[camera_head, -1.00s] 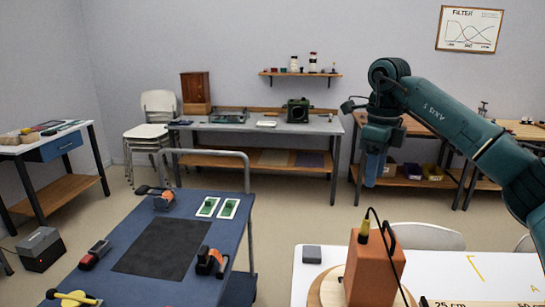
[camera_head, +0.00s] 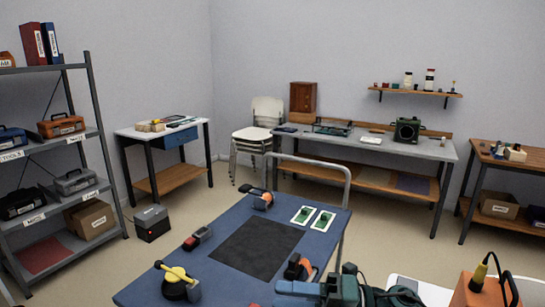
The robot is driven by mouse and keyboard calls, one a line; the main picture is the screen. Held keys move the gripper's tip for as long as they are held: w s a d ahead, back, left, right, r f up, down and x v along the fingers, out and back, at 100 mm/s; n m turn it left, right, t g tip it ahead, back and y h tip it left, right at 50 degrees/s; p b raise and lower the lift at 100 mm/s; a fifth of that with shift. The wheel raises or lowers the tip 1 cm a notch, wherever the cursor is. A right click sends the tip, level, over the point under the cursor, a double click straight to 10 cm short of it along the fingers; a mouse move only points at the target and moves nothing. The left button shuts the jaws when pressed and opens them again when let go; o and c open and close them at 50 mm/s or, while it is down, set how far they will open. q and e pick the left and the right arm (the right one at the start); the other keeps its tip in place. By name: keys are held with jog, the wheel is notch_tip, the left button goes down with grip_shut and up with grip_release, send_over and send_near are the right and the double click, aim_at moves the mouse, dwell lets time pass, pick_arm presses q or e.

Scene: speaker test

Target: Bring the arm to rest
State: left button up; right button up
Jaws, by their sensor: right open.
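My right arm (camera_head: 375,297) shows in teal at the bottom edge of the head view. Its gripper (camera_head: 282,293) is low over the near right edge of the blue bench, partly cut off by the frame. It is open, and I see nothing held in it. My left gripper is not in view.
A grey shelf (camera_head: 92,110) stands at left.

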jog(key=s+d+f+m+t+h, duration=0.3)
jog(key=f+m, duration=0.5)
jog(key=m, duration=0.3)
jog(key=s+d+f+m+t+h, duration=0.3)
jog(key=s+f+m+h, duration=0.3)
jog(key=m, duration=0.5)
jog(key=s+d+f+m+t+h, duration=0.3)
jog(key=s+d+f+m+h, duration=0.2)
jog(key=f+m, duration=0.5)
jog(key=shift+s+f+m+h, duration=0.15)
jog(key=shift+m+h, duration=0.15)
jog(key=shift+m, duration=0.25)
jog(key=shift+s+f+m+h, duration=0.1)
jog(key=shift+m+h, duration=0.2)
jog(key=shift+m, duration=0.25)
jog(key=shift+s+d+f+g, duration=0.1)
jog(key=shift+s+f+g, duration=0.15)
jog(key=shift+s+g, duration=0.1)
jog(key=shift+c, duration=0.6)
